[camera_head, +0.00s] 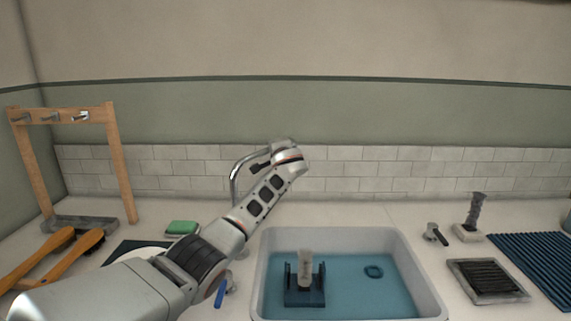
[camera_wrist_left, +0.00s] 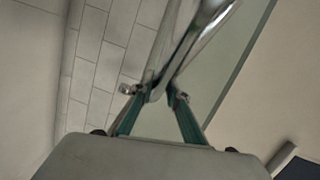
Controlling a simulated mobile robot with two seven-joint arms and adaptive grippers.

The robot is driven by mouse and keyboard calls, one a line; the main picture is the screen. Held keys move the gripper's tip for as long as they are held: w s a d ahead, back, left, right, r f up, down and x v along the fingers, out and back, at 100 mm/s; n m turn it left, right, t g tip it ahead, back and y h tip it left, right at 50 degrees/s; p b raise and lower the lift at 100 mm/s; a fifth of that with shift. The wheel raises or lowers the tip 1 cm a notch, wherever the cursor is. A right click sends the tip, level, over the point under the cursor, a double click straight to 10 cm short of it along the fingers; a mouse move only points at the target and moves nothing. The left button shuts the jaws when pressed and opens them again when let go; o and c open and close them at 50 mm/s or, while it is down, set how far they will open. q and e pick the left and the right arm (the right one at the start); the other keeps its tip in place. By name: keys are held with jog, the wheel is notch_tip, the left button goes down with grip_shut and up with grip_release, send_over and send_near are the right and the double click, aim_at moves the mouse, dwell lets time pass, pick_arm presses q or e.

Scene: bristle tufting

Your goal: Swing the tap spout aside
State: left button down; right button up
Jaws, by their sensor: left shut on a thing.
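The chrome tap spout (camera_head: 235,182) rises behind the sink (camera_head: 345,231), to the left of its back edge, and arches over to the right. My left arm reaches up across the counter to it, and my left gripper (camera_head: 259,168) is at the arched part of the spout. In the left wrist view the gripper's two green-sided fingers (camera_wrist_left: 156,95) are closed on the shiny spout (camera_wrist_left: 198,33), which runs up and to the right from them. My arm's wrist hides part of the spout in the head view. My right gripper is not in view.
A green sponge (camera_head: 183,228) and a wooden rack (camera_head: 121,165) are at left. A black-topped tray (camera_head: 487,280) lies right of the sink.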

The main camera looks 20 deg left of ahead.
pick_arm(q)
jog(key=a+n+g+y+b, duration=0.4)
jog(key=a+b, duration=0.4)
jog(key=shift+s+f+n+g+y, duration=0.15)
jog(key=shift+f+n+g+y, duration=0.15)
jog(key=shift+g, duration=0.1)
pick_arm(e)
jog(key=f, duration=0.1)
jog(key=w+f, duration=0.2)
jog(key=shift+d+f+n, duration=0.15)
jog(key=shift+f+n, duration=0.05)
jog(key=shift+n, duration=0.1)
pick_arm(q)
jog(key=shift+a, duration=0.1)
jog(key=c, duration=2)
grip_release()
jog(key=shift+a+r, duration=0.1)
jog(key=shift+r, duration=0.05)
jog(key=shift+o, duration=0.2)
jog(key=shift+r, duration=0.1)
